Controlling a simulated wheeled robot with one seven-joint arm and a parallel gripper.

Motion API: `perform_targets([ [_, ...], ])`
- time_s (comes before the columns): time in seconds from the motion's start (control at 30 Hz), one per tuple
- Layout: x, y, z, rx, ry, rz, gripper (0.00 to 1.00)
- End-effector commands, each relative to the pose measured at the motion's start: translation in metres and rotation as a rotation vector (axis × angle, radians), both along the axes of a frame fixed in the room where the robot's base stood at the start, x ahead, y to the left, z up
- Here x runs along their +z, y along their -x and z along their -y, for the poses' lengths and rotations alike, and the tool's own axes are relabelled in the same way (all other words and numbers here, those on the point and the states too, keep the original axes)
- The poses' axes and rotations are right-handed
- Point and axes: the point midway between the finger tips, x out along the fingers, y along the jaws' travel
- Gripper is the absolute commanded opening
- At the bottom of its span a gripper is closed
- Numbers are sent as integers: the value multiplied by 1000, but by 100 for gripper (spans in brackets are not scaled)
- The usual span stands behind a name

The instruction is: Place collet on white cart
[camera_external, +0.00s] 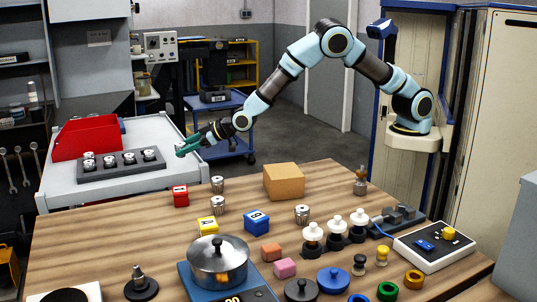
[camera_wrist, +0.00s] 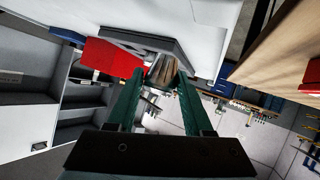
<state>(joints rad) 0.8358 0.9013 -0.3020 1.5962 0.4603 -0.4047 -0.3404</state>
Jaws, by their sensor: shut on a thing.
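My gripper (camera_external: 181,149) is shut on a metal collet (camera_wrist: 163,71), which sits between the green fingertips in the wrist view (camera_wrist: 161,76). The fingers are at the right side of the white cart (camera_external: 190,170), above its top; the exact height is unclear. The cart top also shows in the wrist view (camera_wrist: 205,22). On the cart, a grey rack (camera_external: 122,173) holds several collets (camera_external: 130,158). More collets stand on the wooden table (camera_external: 218,205). In the external view the held collet is mostly hidden by the fingers.
A red bin (camera_external: 87,139) stands behind the rack on the cart. The cart top right of the rack looks clear. The wooden table (camera_external: 120,236) in front carries a pot (camera_external: 219,262), a cardboard box (camera_external: 284,182) and coloured blocks. A blue trolley (camera_external: 228,105) stands behind.

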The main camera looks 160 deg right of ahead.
Motion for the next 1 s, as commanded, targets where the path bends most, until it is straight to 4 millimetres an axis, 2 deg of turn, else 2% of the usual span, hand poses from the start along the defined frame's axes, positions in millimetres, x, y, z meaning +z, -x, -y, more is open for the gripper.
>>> perform_targets([
  [0.37, -38, 0, 0, 2, 1, 0, 0],
  [0.73, -45, -1, 0, 1, 1, 1, 0],
  [0.77, -43, 0, 0, 1, 1, 1, 54],
  [1.0, -43, 0, 0, 1, 1, 1, 81],
])
